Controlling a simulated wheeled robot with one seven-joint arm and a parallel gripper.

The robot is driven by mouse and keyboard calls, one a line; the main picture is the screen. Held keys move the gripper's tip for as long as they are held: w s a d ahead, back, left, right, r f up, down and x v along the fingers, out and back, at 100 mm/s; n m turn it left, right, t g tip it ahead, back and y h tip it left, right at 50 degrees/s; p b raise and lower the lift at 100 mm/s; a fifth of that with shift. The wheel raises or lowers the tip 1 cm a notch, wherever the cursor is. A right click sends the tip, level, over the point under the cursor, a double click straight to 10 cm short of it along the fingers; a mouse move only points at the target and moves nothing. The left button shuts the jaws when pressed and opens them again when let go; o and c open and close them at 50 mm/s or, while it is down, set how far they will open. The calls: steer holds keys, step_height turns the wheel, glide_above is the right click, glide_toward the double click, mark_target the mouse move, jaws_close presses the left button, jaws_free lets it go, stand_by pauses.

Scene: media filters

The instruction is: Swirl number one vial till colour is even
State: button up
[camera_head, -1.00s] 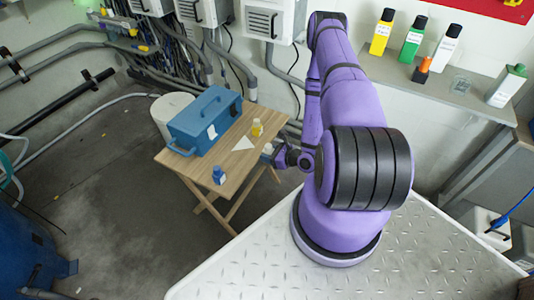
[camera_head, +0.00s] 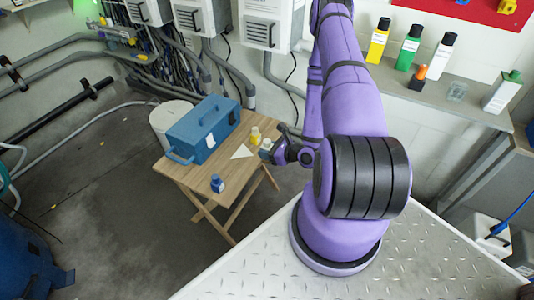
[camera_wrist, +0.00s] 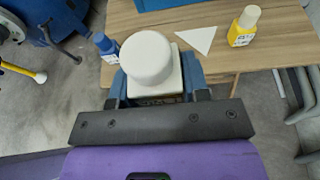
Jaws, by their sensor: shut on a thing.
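My gripper (camera_wrist: 158,82) is shut on a white-capped vial (camera_wrist: 150,62), which is seen from above in the wrist view. Its cap hides most of the body, so the colour inside cannot be seen, and the label is unreadable. In the head view my gripper (camera_head: 277,152) holds the vial (camera_head: 266,145) at the right edge of the wooden table. A yellow vial (camera_head: 255,135) with a pale cap and a blue vial (camera_head: 217,184) stand on the table. They also show in the wrist view, yellow (camera_wrist: 244,27) at right and blue (camera_wrist: 104,44) at left.
The wooden folding table (camera_head: 195,172) carries a blue toolbox (camera_head: 203,130) and a white triangular card (camera_head: 241,152). A white bin (camera_head: 170,118) stands behind it. A grey shelf (camera_head: 440,88) at right holds several bottles. Pipes and cables line the wall.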

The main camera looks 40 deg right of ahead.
steer(key=shift+w+d, duration=0.2)
steer(key=shift+d, duration=0.3)
steer(key=shift+w+d, duration=0.15)
steer(key=shift+d, duration=0.35)
steer(key=shift+w+a, duration=0.2)
steer(key=shift+w, duration=0.35)
steer(key=shift+w+a, duration=0.15)
steer(key=shift+w, duration=0.35)
steer(key=shift+s+a, duration=0.2)
steer(key=shift+a, duration=0.35)
steer(key=shift+s+a, duration=0.2)
steer(key=shift+a, duration=0.3)
